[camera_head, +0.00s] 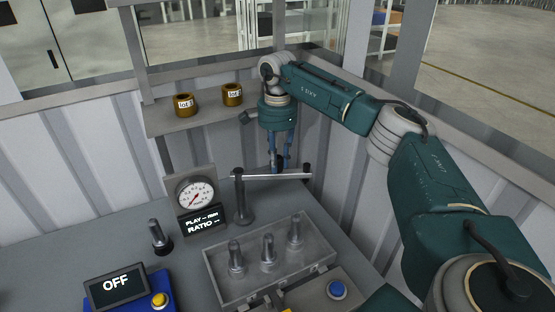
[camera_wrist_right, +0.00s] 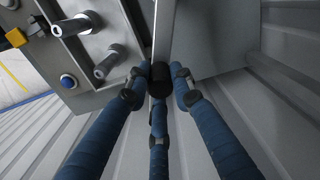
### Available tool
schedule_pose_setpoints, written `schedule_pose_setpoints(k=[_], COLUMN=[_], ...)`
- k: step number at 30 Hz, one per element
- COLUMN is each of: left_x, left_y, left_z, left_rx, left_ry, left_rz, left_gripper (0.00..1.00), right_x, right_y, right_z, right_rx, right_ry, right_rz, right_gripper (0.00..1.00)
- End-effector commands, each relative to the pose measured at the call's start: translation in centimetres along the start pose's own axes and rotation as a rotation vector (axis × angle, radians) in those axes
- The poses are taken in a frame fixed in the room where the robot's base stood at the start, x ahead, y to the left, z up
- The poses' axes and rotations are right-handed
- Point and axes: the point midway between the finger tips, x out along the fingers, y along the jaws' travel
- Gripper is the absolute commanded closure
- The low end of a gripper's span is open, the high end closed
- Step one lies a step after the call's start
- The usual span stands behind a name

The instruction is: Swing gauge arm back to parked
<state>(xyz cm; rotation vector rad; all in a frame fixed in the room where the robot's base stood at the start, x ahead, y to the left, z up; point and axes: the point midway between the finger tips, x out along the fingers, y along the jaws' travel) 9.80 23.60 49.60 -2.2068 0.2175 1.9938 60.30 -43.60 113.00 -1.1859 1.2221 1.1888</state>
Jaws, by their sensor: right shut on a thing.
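The gauge arm (camera_head: 258,177) is a thin pale bar reaching right from the top of a dark upright post (camera_head: 241,204) on the grey bench. My right gripper (camera_head: 279,166) points down at the bar's outer half, beside the back corner of the bench. In the right wrist view, its blue fingers (camera_wrist_right: 160,85) close around a black knob (camera_wrist_right: 158,71) at the end of the pale bar (camera_wrist_right: 163,32). A small dark upright piece (camera_head: 306,169) shows at the bar's right end in the head view. My left gripper is not in view.
A dial gauge (camera_head: 195,193) with a ratio display stands left of the post. A grey tray (camera_head: 215,276) with 3 metal pegs is in front. A blue button (camera_head: 337,290), an OFF display (camera_head: 117,286) and a lone peg (camera_head: 158,238) are nearby. Two bronze cups (camera_head: 232,95) sit on a shelf.

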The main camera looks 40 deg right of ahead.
Motion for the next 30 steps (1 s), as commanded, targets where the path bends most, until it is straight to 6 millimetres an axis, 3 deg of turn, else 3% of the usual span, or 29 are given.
schedule_pose_setpoints(k=[5, 18, 19, 21, 30], left_x=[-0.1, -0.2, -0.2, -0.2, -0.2], left_y=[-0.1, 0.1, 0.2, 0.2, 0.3], left_z=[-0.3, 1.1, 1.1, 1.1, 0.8], left_rx=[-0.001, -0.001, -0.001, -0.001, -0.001], left_ry=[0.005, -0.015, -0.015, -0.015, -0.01], left_rz=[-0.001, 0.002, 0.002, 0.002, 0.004], left_gripper=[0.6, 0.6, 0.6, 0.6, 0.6], right_x=[-0.3, -0.3, -0.3, -0.2, -0.1], right_y=[-0.4, -0.4, -0.4, -0.3, -0.2], right_z=[0.0, 0.0, 0.0, 0.0, 0.0], right_rx=[0.006, 0.007, 0.007, 0.007, 0.004], right_ry=[-0.001, -0.001, -0.001, -0.001, 0.0], right_rz=[-0.013, -0.013, -0.013, -0.011, -0.004], right_gripper=[1.0, 1.0, 0.76, 0.62, 0.59])
